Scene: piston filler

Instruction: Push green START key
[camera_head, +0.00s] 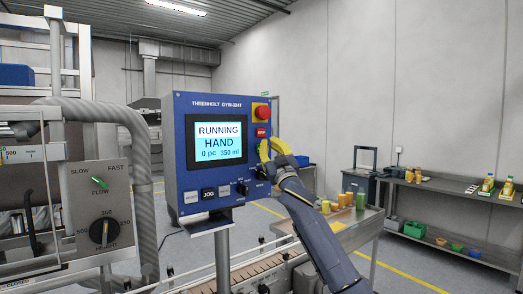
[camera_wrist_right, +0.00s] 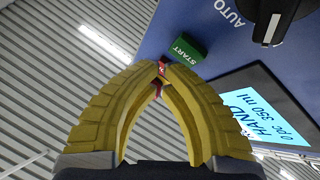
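The green START key (camera_wrist_right: 187,48) is on the blue control panel (camera_head: 182,122). In the head view my right gripper (camera_head: 264,150) covers the spot below the red STOP key (camera_head: 262,132), and I cannot see the green key there. In the wrist view the yellow fingers of the right gripper (camera_wrist_right: 161,70) meet at their tips, just beside the corner of the green key. I cannot tell whether they touch it. Small red patches show at the tips. The panel screen (camera_head: 218,142) reads RUNNING, HAND, 0 pc, 350 ml. My left gripper is not in view.
A red emergency button on yellow (camera_head: 262,112) sits at the panel's top right. A black selector knob (camera_head: 242,189) and several small keys are below the screen. A conveyor (camera_head: 250,274) runs below.

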